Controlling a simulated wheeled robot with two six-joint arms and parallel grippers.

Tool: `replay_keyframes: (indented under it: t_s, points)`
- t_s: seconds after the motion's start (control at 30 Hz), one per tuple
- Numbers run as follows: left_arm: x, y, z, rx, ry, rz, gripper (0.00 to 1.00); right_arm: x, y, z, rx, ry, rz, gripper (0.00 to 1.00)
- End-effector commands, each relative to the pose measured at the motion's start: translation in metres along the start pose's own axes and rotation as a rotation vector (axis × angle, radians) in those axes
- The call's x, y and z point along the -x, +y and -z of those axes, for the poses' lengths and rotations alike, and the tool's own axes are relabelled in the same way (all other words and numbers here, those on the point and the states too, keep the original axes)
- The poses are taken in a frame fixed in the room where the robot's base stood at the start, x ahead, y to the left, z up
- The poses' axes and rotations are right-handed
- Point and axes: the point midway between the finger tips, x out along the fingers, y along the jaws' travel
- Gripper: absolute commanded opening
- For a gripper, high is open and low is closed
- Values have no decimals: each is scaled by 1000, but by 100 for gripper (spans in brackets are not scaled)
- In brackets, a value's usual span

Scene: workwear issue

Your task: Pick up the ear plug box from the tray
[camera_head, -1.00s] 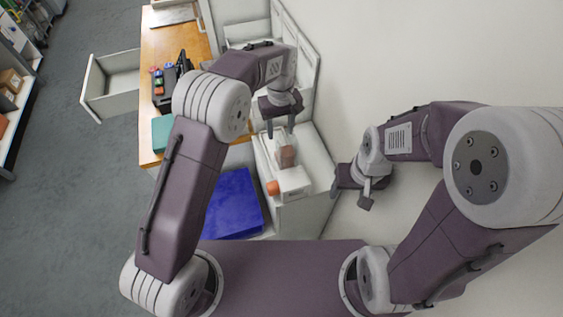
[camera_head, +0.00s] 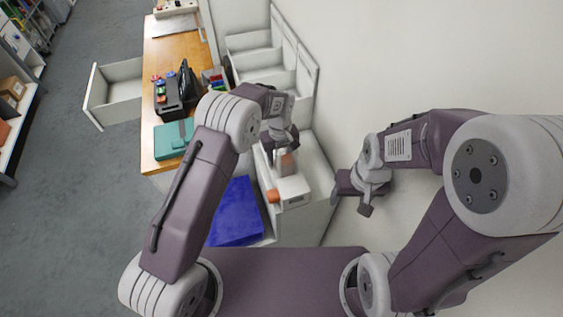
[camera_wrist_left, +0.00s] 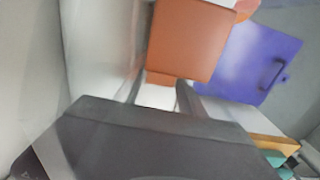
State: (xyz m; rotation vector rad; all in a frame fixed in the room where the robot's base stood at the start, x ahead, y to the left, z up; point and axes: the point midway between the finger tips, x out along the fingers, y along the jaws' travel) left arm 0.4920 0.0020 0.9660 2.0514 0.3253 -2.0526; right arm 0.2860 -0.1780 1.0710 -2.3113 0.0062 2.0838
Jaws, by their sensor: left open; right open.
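A small brown-orange box (camera_head: 287,164), which looks like the ear plug box, is in or on a white tray-like holder (camera_head: 263,172) at the centre of the head view. In the left wrist view this box (camera_wrist_left: 190,42) is large and blurred, just beyond the fingers. My left gripper (camera_head: 283,149) is open, close to the box in the head view; I cannot tell whether it touches it. Its two fingers (camera_wrist_left: 160,95) also show in the wrist view. My right gripper (camera_head: 352,203) is open and empty, off to the right.
A white block (camera_head: 294,192) with an orange part (camera_head: 273,196) sits close to the box. A blue panel (camera_head: 236,212) lies left of it. A wooden desk (camera_head: 158,52) holds a teal case (camera_head: 172,139) and a black organiser (camera_head: 168,97). White compartments (camera_head: 262,58) stand behind.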

Motion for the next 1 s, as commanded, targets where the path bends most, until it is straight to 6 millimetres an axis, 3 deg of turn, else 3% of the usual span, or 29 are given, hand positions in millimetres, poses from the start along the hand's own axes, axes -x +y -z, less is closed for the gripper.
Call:
replay_keyframes:
  t_s: [0.17, 0.37, 0.73, 1.0]
  points:
    - [-1, 0, 0, 0, 1, -1, 47, 0, 0, 0, 0, 0, 0, 63]
    - [-1, 0, 0, 0, 1, -1, 0, 0, 0, 0, 0, 0, 0, 63]
    - [3, -3, 2, 1, 3, -2, 0, -10, 0, -1, 0, 0, 0, 63]
    - [51, -3, 2, 0, 5, -4, 0, -20, 0, -2, 0, 0, 0, 63]
